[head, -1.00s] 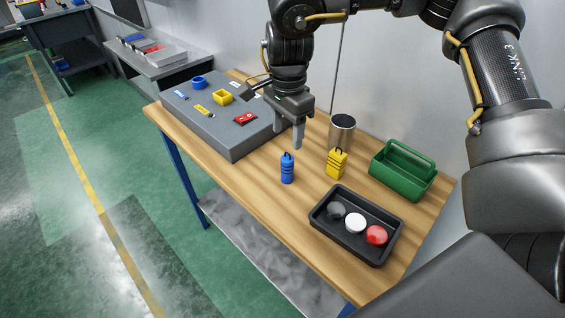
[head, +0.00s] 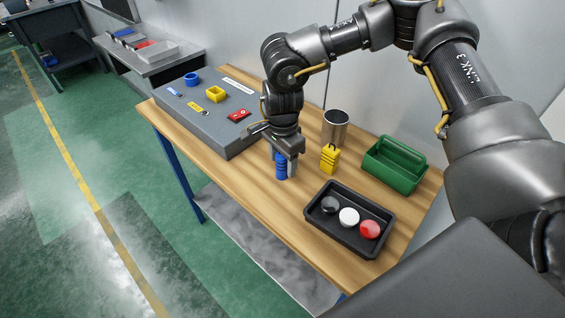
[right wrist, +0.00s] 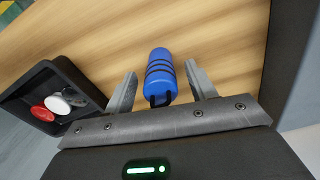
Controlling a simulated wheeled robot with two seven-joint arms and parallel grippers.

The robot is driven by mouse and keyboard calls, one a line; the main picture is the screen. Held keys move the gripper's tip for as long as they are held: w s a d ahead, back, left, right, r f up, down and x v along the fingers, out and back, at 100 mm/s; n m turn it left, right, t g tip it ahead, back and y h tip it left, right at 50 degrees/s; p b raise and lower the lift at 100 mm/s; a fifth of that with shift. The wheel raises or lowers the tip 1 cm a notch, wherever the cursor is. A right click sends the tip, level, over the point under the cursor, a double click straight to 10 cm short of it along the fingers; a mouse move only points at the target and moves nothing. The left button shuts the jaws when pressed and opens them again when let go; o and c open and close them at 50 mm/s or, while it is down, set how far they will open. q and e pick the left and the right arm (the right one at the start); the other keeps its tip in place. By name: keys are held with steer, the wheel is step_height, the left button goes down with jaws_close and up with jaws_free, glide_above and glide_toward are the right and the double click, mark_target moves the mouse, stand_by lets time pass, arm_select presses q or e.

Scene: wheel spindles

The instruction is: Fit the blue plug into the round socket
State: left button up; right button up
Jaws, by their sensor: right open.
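The blue plug (head: 281,168), a ribbed blue cylinder with dark rings, stands on the wooden table. It also shows in the right wrist view (right wrist: 160,72). My right gripper (head: 285,172) is open and lowered over the plug; the right wrist view shows its two fingers (right wrist: 160,88) on either side of the plug, with a gap at each side. In the head view the gripper partly hides the plug. The round socket, a blue ring (head: 191,79), sits on the grey box (head: 190,115) at the table's far left end. My left gripper is not in view.
A yellow plug (head: 330,158) stands right of my gripper, before a metal cup (head: 335,128). A green caddy (head: 395,165) and a black tray (head: 317,222) of coloured discs lie further right. A yellow square socket (head: 215,94) is beside the blue ring.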

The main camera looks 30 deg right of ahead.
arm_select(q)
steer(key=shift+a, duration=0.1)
arm_select(e)
steer(key=shift+f, duration=0.1)
steer(key=c, duration=1.1)
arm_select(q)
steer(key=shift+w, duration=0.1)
arm_select(e)
steer(key=shift+r+b, duration=0.35)
steer(key=shift+r, duration=0.2)
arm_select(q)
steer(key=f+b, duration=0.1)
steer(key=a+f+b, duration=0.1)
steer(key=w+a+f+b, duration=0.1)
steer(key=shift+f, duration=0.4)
arm_select(e)
steer(key=s+a+r, duration=0.1)
steer(key=s+r, duration=0.3)
steer(key=s+a+r, duration=0.1)
steer(key=s+r, duration=0.3)
steer(key=s, duration=0.1)
steer(key=s+a+r, duration=0.1)
steer(key=s+r, duration=0.3)
steer(key=shift+s+a, duration=0.2)
steer(key=shift+a, duration=0.2)
